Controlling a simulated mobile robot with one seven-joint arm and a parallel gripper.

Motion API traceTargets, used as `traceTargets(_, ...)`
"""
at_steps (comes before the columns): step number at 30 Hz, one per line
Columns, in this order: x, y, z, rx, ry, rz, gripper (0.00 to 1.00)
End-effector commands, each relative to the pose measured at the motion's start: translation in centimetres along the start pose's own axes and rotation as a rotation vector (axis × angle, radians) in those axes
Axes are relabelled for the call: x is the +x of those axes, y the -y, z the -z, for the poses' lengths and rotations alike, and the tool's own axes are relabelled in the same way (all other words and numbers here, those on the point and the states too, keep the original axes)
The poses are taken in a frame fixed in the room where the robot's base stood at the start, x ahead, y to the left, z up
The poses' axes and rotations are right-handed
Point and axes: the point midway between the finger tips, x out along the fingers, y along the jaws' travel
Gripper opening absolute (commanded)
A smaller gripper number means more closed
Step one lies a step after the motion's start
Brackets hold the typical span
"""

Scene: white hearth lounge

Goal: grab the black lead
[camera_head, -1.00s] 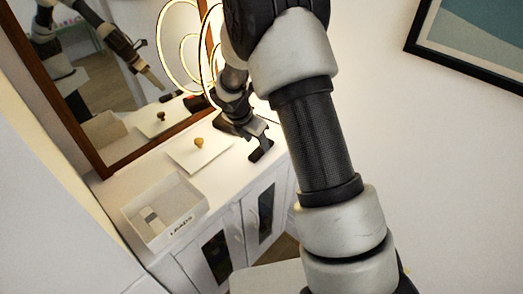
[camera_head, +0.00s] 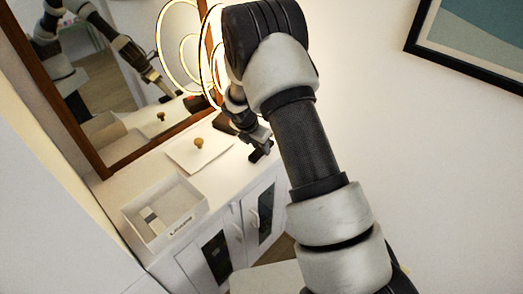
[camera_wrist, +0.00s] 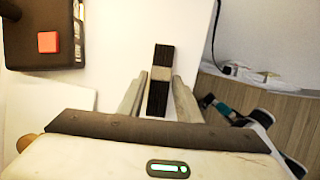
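The black lead (camera_wrist: 160,76) looks like a short, straight black bundle with a pale band around its middle. It lies on the white cabinet top near its edge. In the wrist view the two pale fingers of my gripper (camera_wrist: 160,88) are apart, one on each side of the lead, with a gap visible on both sides. I cannot tell how far above the surface the fingertips are. In the head view my gripper (camera_head: 260,146) is low over the cabinet's right end, partly hidden by my arm. A white open box (camera_head: 165,212) marked "LEADS" stands at the cabinet's near left, with a small pale and dark item inside.
A white plate-like lid (camera_head: 187,159) with a tan knob (camera_head: 199,142) lies mid-cabinet. A dark device with a red button (camera_wrist: 47,42) is left of the lead. A wood-framed mirror (camera_head: 88,150) and lit ring lamp (camera_head: 161,50) stand behind. Cables lie beyond the edge.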

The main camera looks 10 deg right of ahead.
Motion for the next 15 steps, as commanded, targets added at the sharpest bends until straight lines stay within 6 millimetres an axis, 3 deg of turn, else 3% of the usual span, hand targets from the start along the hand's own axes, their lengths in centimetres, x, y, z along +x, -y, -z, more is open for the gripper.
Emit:
traceTargets(1,0.0,0.0,0.0,0.0,0.0,0.0,0.22)
traceTargets(5,0.0,0.0,0.0,0.0,0.0,0.0,0.03)
traceTargets(11,-0.1,0.0,0.0,0.0,0.0,0.0,0.03)
traceTargets(15,-1.1,0.0,-0.5,0.002,0.001,-0.002,0.03)
